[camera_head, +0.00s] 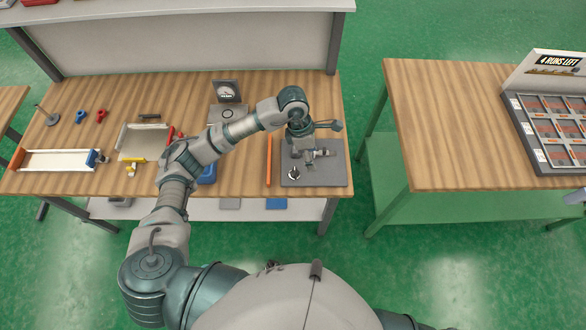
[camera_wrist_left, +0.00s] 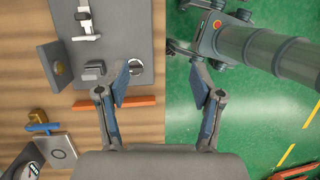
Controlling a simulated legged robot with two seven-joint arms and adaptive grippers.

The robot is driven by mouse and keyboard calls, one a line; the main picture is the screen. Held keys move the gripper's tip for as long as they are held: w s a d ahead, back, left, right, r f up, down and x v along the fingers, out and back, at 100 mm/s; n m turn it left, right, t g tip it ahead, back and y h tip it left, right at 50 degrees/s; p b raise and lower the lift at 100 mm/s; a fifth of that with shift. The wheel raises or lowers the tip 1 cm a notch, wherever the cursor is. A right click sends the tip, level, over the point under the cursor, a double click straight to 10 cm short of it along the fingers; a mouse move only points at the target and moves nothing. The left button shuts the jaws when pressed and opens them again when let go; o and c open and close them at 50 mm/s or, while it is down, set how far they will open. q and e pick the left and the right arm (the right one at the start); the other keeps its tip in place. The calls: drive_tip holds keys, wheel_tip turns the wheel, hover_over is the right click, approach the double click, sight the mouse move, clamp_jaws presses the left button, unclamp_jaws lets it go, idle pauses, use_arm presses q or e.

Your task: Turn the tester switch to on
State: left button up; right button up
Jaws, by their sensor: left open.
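The tester is a dark grey plate (camera_head: 330,177) at the right end of the wooden bench. A round silver knob, apparently the switch (camera_head: 294,173), stands at its front left. In the left wrist view the knob (camera_wrist_left: 135,66) lies beyond the left finger's tip, near the plate's edge. A metal clamp-like fitting (camera_head: 320,153) sits on the plate. My left gripper (camera_head: 302,143) is above the plate. Only a small grey piece at the right edge of the head view may be my right gripper.
An orange bar (camera_head: 268,160) lies left of the plate. A gauge box (camera_head: 228,92), a white tray (camera_head: 58,160) and small red and blue parts are farther left. Across a green-floored gap stands another table (camera_head: 440,120) with a compartment tray (camera_head: 530,170).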

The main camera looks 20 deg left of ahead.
use_arm(q)
drive_tip(key=w+a+r+y, duration=0.1)
drive_tip(key=w+a+y, duration=0.15)
drive_tip(key=a, duration=0.25)
drive_tip(key=y, duration=0.1)
approach(294, 171)
drive_tip(key=shift+t, duration=0.3)
drive_tip(key=f, duration=0.8)
drive_tip(key=shift+s+a+f+p, duration=0.1)
drive_tip(key=shift+s+f+p, duration=0.1)
drive_tip(key=shift+p, duration=0.2)
drive_tip(key=shift+f, duration=0.25)
drive_tip(key=shift+d+f, duration=0.15)
drive_tip(key=shift+d, duration=0.15)
drive_tip(key=shift+c, duration=0.3)
drive_tip(key=c, duration=0.8)
drive_tip(key=shift+a, duration=0.25)
drive_tip(key=shift+c, duration=1.4)
use_arm(e)
drive_tip(key=shift+d+r, duration=0.3)
drive_tip(key=shift+d, duration=0.35)
